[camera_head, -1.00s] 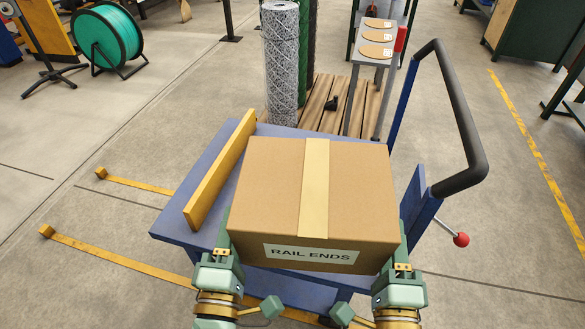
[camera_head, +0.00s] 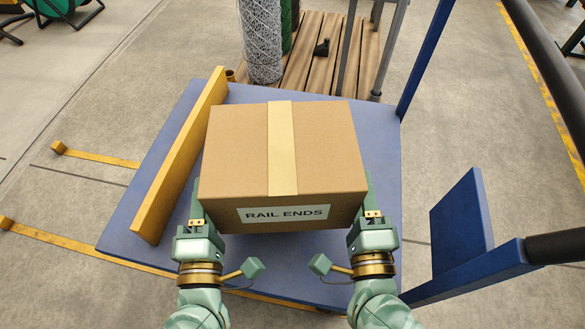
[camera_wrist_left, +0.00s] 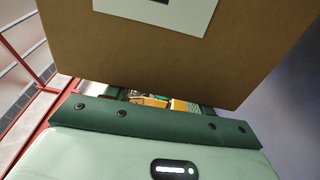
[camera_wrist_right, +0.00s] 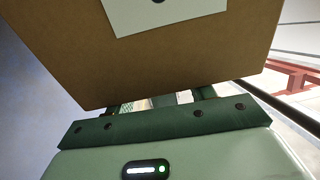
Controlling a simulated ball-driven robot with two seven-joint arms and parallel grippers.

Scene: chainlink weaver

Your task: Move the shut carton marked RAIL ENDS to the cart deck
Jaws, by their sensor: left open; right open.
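The carton (camera_head: 235,155) is brown and shut, with a tan tape strip over its top and a white label reading RAIL ENDS on its near side. It is over the blue cart deck (camera_head: 130,232); I cannot tell whether it touches the deck. My left gripper (camera_head: 197,205) is at its left side and my right gripper (camera_head: 366,200) at its right side, both open, with the carton between the two hands. The carton's side fills the upper part of the left wrist view (camera_wrist_left: 150,60) and the right wrist view (camera_wrist_right: 150,65). Its underside is hidden.
A yellow rail (camera_head: 180,160) stands along the deck's left side. A blue post (camera_head: 424,60) and a dark handle bar (camera_head: 545,75) rise at the right. Wire mesh rolls (camera_head: 261,40) stand on a wooden pallet (camera_head: 340,62) behind. Deck shows bare right of the carton.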

